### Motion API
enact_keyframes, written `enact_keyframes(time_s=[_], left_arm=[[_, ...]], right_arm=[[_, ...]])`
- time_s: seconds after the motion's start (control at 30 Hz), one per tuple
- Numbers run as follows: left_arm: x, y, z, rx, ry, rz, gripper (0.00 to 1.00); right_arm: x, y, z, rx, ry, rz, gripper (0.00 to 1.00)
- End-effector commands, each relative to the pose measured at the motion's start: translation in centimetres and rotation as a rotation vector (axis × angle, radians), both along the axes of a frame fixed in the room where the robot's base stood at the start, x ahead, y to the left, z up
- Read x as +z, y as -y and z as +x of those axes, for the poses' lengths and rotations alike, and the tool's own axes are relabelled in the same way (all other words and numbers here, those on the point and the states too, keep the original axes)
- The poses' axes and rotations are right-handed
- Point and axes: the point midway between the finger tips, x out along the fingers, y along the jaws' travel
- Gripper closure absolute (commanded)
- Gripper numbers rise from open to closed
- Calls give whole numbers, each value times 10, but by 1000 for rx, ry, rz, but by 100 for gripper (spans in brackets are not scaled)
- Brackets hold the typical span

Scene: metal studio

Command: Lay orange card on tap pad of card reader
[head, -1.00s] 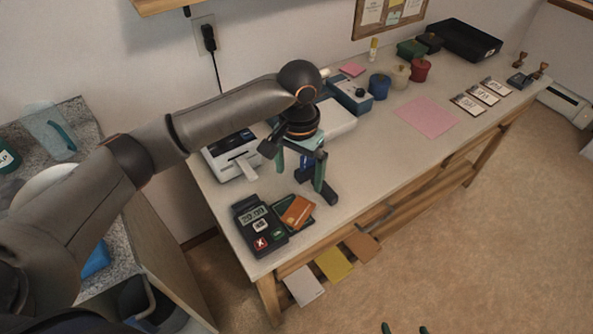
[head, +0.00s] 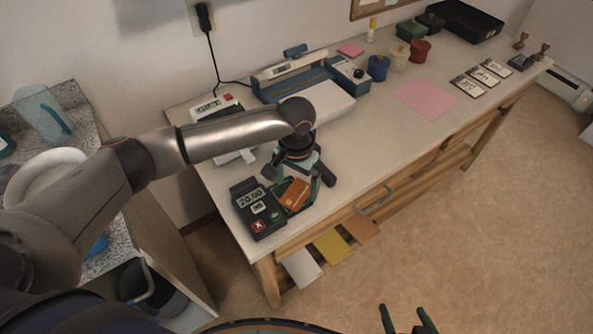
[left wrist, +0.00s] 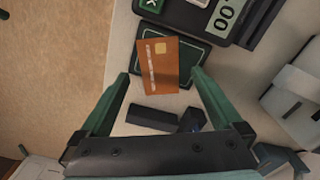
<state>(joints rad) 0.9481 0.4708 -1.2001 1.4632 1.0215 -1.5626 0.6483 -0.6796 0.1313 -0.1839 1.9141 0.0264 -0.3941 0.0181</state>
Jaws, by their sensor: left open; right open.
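The card reader (head: 247,216) is a dark terminal with a lit display, a small white tile with a symbol, and red and green keys. It lies at the table's near left corner. The orange card (head: 295,194) lies just right of it on a dark green flat piece with a light outline (left wrist: 191,57). In the left wrist view, the orange card (left wrist: 160,68) has a chip and hangs past the green piece's edge. My left gripper (left wrist: 160,74) is open above the card, fingers either side, apparently not touching. My right gripper (head: 407,312) is open and empty at the bottom, over the floor.
A white printer (head: 215,108) and a blue-and-white machine (head: 300,78) stand behind my left arm. A pink sheet (head: 426,99), coloured pots and several small cards lie farther right. The table's near edge runs close to the orange card.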

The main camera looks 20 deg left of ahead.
Motion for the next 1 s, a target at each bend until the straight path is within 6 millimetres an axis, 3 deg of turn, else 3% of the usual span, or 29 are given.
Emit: enact_keyframes(time_s=[0.2,0.5,1.0], left_arm=[[-14,0,0,-1,0,0,0],[-15,0,0,-1,1,0,1],[-14,0,0,0,0,0,57]], right_arm=[[-1,0,0,0,0,0,5],[-1,0,0,0,0,0,5],[-1,0,0,0,1,0,5]])
